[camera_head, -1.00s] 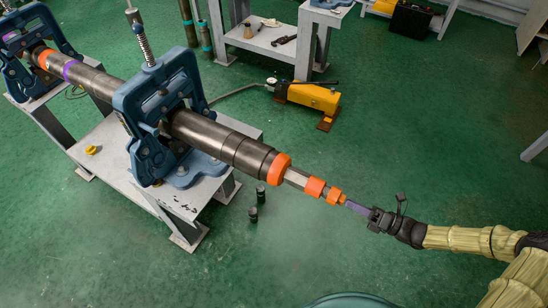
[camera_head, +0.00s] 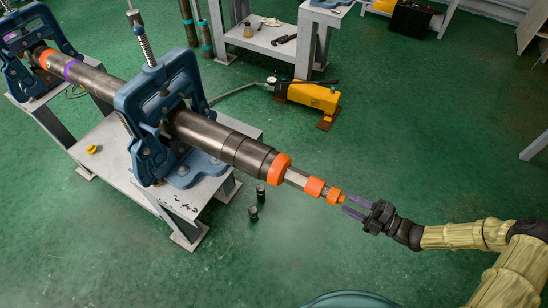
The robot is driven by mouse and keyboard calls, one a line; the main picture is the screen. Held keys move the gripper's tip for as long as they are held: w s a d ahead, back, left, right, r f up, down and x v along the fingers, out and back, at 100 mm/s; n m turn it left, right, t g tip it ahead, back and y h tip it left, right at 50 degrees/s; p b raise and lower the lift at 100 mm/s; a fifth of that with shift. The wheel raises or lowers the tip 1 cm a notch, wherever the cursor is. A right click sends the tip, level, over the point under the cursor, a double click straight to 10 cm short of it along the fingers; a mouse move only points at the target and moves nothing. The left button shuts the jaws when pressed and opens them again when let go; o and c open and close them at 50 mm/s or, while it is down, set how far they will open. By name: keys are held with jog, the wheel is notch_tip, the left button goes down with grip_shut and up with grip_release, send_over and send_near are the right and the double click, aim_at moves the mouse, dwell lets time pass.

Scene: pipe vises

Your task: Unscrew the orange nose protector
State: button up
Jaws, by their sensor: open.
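A dark steel pipe (camera_head: 220,142) lies clamped in the blue pipe vise (camera_head: 150,100) and points down to the right. At its end sits an orange ring (camera_head: 279,168), then a bare metal rod (camera_head: 297,178) with a wider orange band (camera_head: 314,187) and a small orange tip piece (camera_head: 334,196). I cannot tell which orange part is the nose protector. My gripper (camera_head: 351,206) is open, with its two purple fingers spread just beyond the tip piece. Its fingertips appear very close to the tip; contact cannot be told. Nothing shows between the fingers.
A second blue vise (camera_head: 28,50) holds the pipe's far end at upper left. A grey workbench (camera_head: 110,150) stands under the near vise. A yellow pump (camera_head: 312,96) is on the green floor behind. Small black cylinders (camera_head: 257,203) stand below the pipe. The floor around my gripper is clear.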

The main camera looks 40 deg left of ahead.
jog(key=m, duration=0.4)
jog(key=m, duration=0.7)
jog(key=shift+s+m+t+p, duration=0.1)
jog(key=shift+m+t+p, duration=0.25)
jog(key=shift+m+t, duration=0.05)
jog(key=shift+s+a, duration=0.25)
jog(key=shift+a, duration=0.8)
jog(key=shift+w, duration=0.1)
